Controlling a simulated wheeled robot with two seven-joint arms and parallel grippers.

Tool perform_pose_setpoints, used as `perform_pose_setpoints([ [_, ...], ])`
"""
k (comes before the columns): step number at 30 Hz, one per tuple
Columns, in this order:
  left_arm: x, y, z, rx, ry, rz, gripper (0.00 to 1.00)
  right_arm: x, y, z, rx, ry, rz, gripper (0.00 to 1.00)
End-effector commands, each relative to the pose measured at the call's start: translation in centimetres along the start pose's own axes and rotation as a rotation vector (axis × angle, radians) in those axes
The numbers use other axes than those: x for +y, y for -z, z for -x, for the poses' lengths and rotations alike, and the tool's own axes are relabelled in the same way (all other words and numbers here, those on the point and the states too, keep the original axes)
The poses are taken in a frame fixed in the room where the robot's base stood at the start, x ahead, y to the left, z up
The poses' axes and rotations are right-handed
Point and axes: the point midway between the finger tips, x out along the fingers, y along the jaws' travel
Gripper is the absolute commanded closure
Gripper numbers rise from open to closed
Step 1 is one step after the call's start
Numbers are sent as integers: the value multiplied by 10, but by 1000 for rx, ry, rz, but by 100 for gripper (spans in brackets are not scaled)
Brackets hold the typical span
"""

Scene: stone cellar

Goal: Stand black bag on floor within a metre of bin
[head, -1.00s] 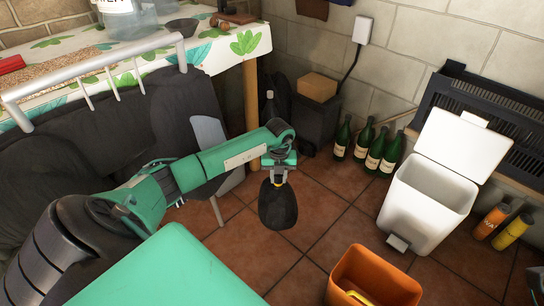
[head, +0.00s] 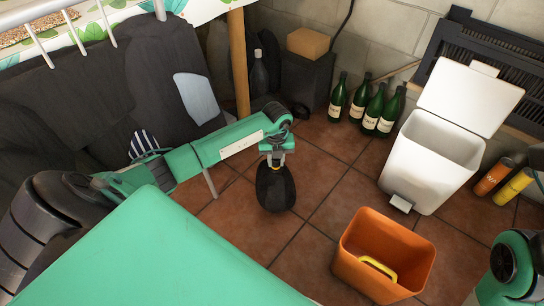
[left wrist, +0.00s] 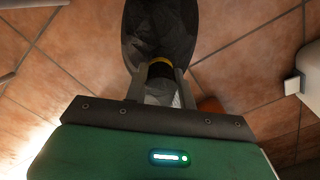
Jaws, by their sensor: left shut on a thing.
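The black bag (head: 275,190) hangs upright below my left gripper (head: 276,160) in the head view, with a yellow band at its neck. The gripper is shut on the neck of the bag; the left wrist view shows the two fingers (left wrist: 160,82) on either side of it and the dark bag (left wrist: 160,30) beyond. I cannot tell whether the bag's bottom touches the floor. The white bin (head: 425,160), its lid up, stands to the right near the wall. My right gripper is not in view; only part of my right arm shows at the lower right.
An orange tub (head: 400,250) with a yellow thing inside stands between the bag and the lower right. Several green bottles (head: 367,105) stand by the wall, left of the bin. Orange and yellow cylinders (head: 513,187) lie right of the bin. Tiled floor (head: 325,185) around the bag is clear.

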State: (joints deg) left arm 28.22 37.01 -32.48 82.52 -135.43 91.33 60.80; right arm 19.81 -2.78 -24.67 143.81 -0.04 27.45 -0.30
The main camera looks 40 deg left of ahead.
Motion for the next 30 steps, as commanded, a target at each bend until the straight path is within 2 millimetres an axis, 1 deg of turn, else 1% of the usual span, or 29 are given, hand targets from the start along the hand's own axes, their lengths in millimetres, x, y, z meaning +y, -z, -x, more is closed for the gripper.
perform_pose_setpoints([
  [3, -4, 2, -5, -3, 4, 0, 100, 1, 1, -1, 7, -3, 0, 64],
  [14, -4, 3, -6, -3, 3, 0, 100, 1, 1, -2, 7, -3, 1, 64],
  [15, -4, 4, -8, -1, 0, 0, 72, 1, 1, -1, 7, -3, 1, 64],
  [17, -4, 4, -8, -1, 1, 0, 60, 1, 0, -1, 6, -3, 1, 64],
  [18, -4, 4, -8, -1, 1, 0, 53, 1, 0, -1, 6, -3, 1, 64],
  [26, -4, 3, -7, -1, 1, 0, 52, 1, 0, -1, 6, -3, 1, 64],
  [30, -2, 1, 0, -2, 1, 1, 52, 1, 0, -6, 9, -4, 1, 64],
])
